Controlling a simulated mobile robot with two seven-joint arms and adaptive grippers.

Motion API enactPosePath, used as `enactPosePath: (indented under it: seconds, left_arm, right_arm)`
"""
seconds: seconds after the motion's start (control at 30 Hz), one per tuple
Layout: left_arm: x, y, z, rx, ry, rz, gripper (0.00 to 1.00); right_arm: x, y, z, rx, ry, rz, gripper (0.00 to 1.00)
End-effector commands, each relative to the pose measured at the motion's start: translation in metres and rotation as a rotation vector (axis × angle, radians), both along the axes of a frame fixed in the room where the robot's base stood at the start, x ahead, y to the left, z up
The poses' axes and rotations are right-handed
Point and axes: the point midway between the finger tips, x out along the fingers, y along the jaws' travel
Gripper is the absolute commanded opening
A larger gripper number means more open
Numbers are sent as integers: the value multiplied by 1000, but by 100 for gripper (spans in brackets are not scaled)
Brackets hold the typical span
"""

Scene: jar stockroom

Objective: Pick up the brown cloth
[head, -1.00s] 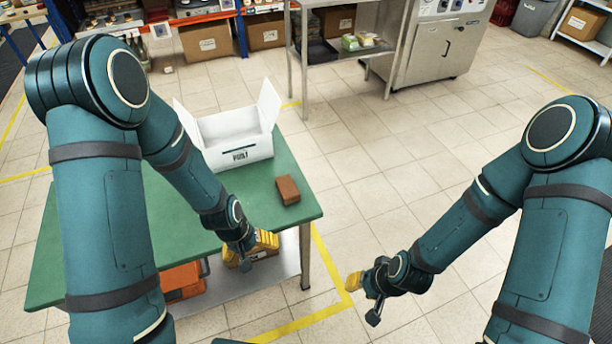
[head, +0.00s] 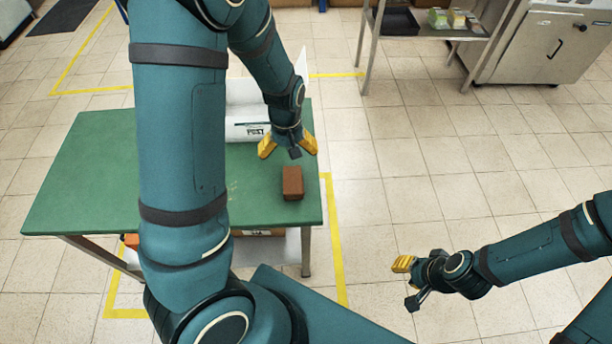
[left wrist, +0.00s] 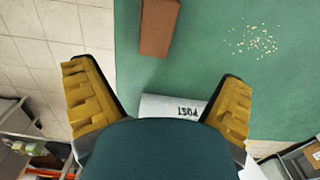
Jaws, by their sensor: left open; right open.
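The brown cloth (head: 292,183) is a small, flat-sided, brick-like block lying on the green table near its right edge. In the left wrist view the cloth (left wrist: 159,26) shows at the top, cut off by the frame edge, beyond the fingers. My left gripper (head: 287,150) is open and empty above the table, just behind the cloth and in front of the white box; it also shows in the left wrist view (left wrist: 156,76). My right gripper (head: 408,283) is open and empty over the floor, right of the table.
The green table (head: 90,160) carries a white box (head: 247,130) marked POST, partly hidden by my left arm. Pale crumbs (left wrist: 256,42) lie on the table. A metal shelf table (head: 405,22) and a steel cabinet (head: 540,45) stand at the back. Floor right of the table is clear.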

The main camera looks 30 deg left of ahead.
Motion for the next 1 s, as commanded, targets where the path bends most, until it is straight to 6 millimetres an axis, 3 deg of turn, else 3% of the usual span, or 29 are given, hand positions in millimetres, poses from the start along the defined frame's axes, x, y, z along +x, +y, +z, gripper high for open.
enactPosePath:
  seconds: [0.4, 0.77, 1.0]
  left_arm:
    - [0, 0, -71, 0, 4, 1, 96]
    - [1, -2, -94, 0, 1, 0, 96]
    - [4, -6, -128, 0, 4, 1, 96]
  right_arm:
    - [4, 0, -23, -1, -9, -1, 34]
    - [5, -1, -29, -3, -14, -3, 34]
    - [8, -1, -43, -4, -18, -4, 34]
